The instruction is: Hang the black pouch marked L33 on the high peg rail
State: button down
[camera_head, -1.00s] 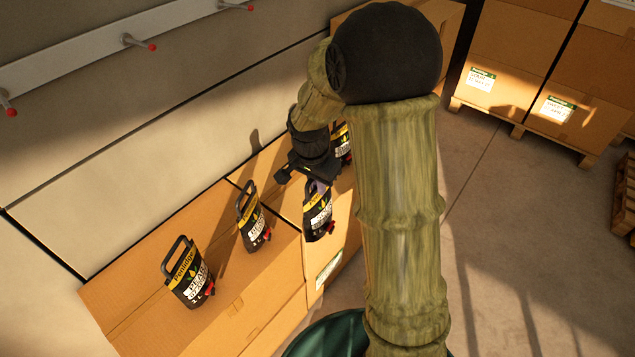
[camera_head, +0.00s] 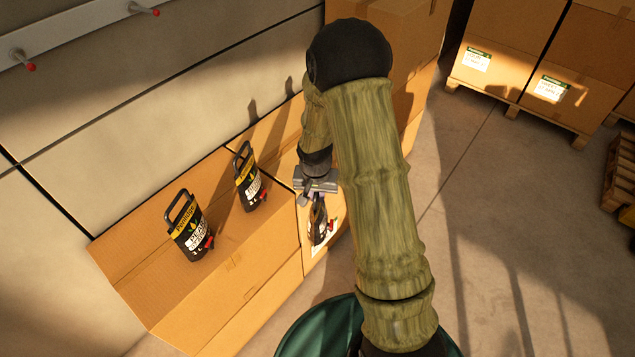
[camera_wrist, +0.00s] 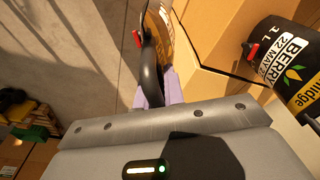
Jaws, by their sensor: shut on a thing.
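My gripper (camera_head: 310,193) is shut on the handle of a black pouch (camera_head: 318,222), which hangs below it by the front edge of the cardboard boxes. In the wrist view the lavender fingers (camera_wrist: 158,92) close around the black handle (camera_wrist: 151,62); most of this pouch is out of frame. I cannot read an L33 mark on it. A pale peg rail (camera_head: 75,27) with red-tipped pegs runs along the wall at the upper left, away from my gripper. The pegs in view are empty.
Two similar black pouches, one at left (camera_head: 189,232) and one farther back (camera_head: 248,180), stand on the boxes (camera_head: 235,268). Another pouch, reading BERRY (camera_wrist: 285,68), is close beside my gripper. Stacked cartons on pallets (camera_head: 515,60) stand at right. The floor between is clear.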

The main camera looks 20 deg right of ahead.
jog(key=f+n, duration=0.1)
jog(key=f, duration=0.2)
jog(key=s+f+n, duration=0.1)
jog(key=f+n, duration=0.1)
jog(key=f, duration=0.2)
jog(key=f+n, duration=0.1)
jog(key=f, duration=0.2)
jog(key=shift+s+f+n+y, duration=0.2)
jog(key=shift+f+n+y, duration=0.05)
jog(key=shift+n+y, duration=0.05)
jog(key=shift+d, duration=0.1)
